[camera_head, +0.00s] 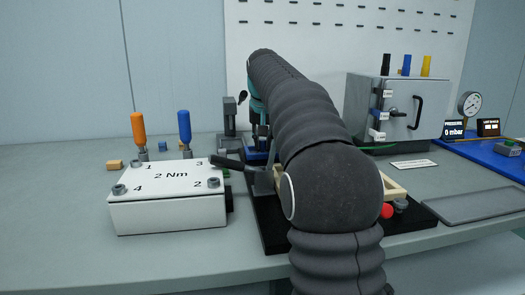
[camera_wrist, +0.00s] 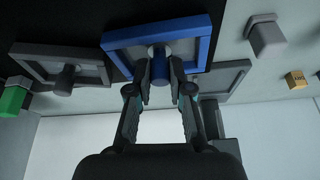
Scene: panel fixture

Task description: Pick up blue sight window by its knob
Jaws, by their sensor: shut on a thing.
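The blue sight window (camera_wrist: 150,30) shows in the wrist view as a blue square frame around a grey pane, with a blue knob (camera_wrist: 159,92) on its middle. My gripper (camera_wrist: 160,76) is shut on this knob, one finger on each side. In the head view, my gripper (camera_head: 262,132) is mostly hidden by my arm. A small blue part (camera_head: 256,154) shows below the fingers and seems to be the window. I cannot tell whether the window is touching the surface beneath it.
Grey-framed windows with knobs lie to the left (camera_wrist: 63,64) and right (camera_wrist: 222,80) in the wrist view. A white box marked 2 Nm (camera_head: 168,200) stands left of a black mat (camera_head: 272,235). A grey cabinet (camera_head: 400,105) and an empty grey tray (camera_head: 472,205) are right.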

